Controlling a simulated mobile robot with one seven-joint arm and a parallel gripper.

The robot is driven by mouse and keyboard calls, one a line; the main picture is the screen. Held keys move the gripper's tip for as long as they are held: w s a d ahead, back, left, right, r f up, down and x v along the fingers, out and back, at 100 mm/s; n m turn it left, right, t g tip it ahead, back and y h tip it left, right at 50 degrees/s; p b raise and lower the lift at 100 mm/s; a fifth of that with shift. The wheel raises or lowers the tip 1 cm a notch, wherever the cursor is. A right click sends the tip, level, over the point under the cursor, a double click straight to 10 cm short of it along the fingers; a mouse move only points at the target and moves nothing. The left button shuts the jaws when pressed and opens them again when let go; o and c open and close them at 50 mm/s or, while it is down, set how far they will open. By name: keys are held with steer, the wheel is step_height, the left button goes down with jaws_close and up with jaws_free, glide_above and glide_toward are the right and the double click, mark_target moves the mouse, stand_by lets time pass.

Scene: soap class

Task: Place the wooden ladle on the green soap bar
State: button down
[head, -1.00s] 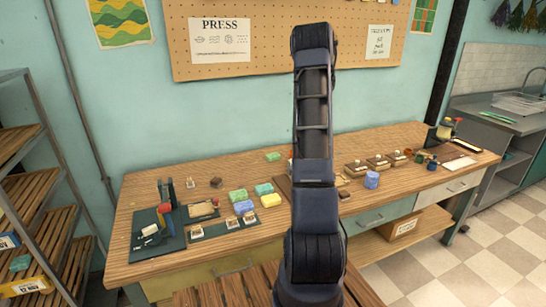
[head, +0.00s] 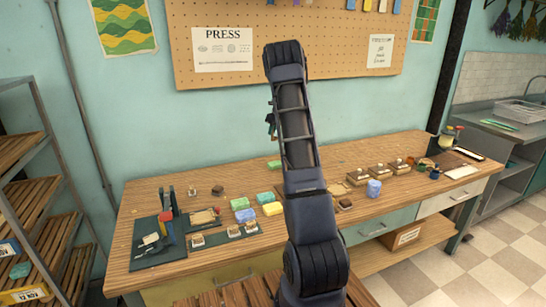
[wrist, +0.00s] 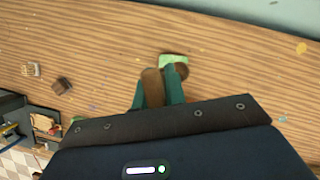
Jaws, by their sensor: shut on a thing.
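A green soap bar (wrist: 173,60) lies on the wooden table in the wrist view, just past my fingertips. It also shows in the head view (head: 274,164), left of my arm. My gripper (wrist: 157,92) is shut on a brown wooden piece, which I take for the wooden ladle (wrist: 152,84). A darker rounded brown part (wrist: 182,70) shows beside the right finger and overlaps the soap bar's lower right edge in the picture. I cannot tell whether it touches the soap. Most of the ladle is hidden by my fingers. In the head view my arm hides the ladle.
A blue cylinder (head: 374,188) stands right of my arm. The table around the soap bar is clear.

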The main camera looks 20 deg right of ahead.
step_height(320, 180, down, 14)
steer(key=shift+f, duration=0.1)
stand_by(0.5)
steer(key=shift+f, duration=0.15)
steer(key=c, duration=1.5)
jaws_free()
steer(key=shift+o, duration=0.2)
